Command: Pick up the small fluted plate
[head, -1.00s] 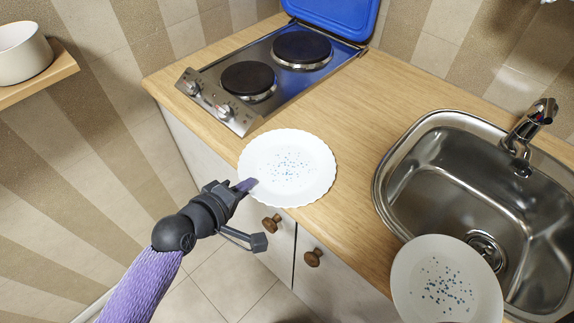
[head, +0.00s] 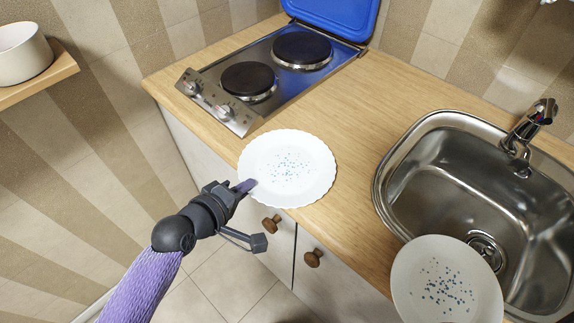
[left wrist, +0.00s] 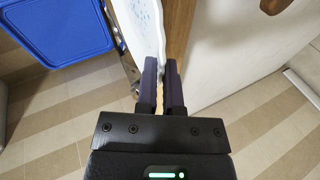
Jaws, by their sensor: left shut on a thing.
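The small fluted plate (head: 287,168) is white with a scalloped rim and blue specks. It lies by the counter's front edge, just in front of the hob, in the head view. My left gripper (head: 246,186) is at its front-left rim. It is shut on the plate's rim. In the left wrist view, the two dark fingers (left wrist: 161,82) are close together, with the plate's white edge (left wrist: 146,40) between them or at their tips. Part of the rim is hidden by the fingers. My right gripper is not in view.
A second speckled plate (head: 446,281) overlaps the near-left corner of the sink (head: 420,185). The hob (head: 235,112) with a raised blue lid (head: 338,14) is behind the fluted plate. Wooden knobs (head: 312,258) stick out below the counter. Bare counter (head: 365,130) lies between hob and sink.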

